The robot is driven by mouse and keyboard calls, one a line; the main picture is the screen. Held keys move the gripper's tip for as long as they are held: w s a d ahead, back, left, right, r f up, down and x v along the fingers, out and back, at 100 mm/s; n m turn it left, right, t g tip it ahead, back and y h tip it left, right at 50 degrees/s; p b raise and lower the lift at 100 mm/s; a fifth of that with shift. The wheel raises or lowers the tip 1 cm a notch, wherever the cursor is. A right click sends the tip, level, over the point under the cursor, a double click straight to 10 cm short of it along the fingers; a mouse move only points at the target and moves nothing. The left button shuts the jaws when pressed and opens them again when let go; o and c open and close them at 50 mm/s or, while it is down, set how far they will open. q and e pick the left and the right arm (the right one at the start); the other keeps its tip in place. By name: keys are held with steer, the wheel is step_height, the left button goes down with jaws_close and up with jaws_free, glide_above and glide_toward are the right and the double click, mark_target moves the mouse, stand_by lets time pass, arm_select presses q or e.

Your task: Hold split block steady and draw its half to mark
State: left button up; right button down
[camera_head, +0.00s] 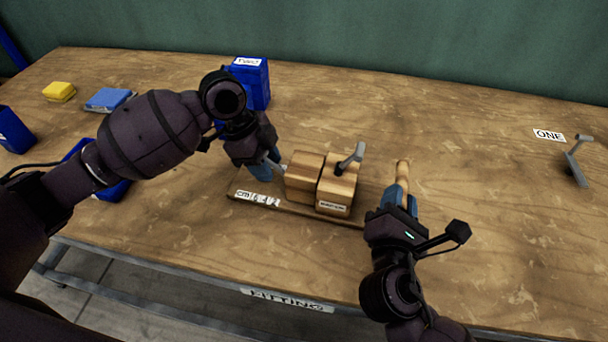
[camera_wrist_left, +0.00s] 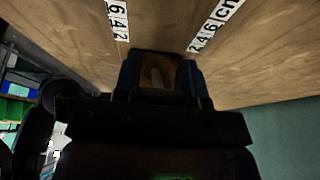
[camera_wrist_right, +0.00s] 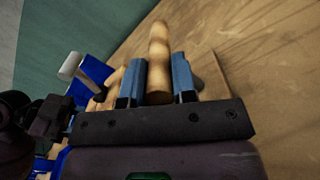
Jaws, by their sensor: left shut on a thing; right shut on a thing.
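The split block stands mid-table as two wooden halves, the left half (camera_head: 303,172) and the right half (camera_head: 335,188), with a narrow dark seam between them. The right half has a grey lever on top and a white label in front. My left gripper (camera_head: 266,168) is at the block's left side, shut on a wooden part (camera_wrist_left: 157,75) that is dark in the left wrist view. My right gripper (camera_head: 397,196), right of the block, is shut on a round wooden handle (camera_head: 403,170); it also shows in the right wrist view (camera_wrist_right: 158,60). Its join to the block is hidden.
A wooden strip (camera_head: 300,211) with a cm scale (camera_head: 257,198) runs along the block's front. A blue box marked TWO (camera_head: 252,82) stands behind my left arm. A grey lever (camera_head: 576,163) and a ONE label (camera_head: 548,134) are at right. The table's right side is mostly clear.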

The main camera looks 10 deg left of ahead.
arm_select(q)
steer(key=shift+a, duration=0.35)
steer(key=shift+c, duration=0.2)
steer(key=shift+w+a, duration=0.1)
steer(key=shift+a, duration=0.55)
steer(key=o, duration=1.1)
steer(key=v, duration=1.2)
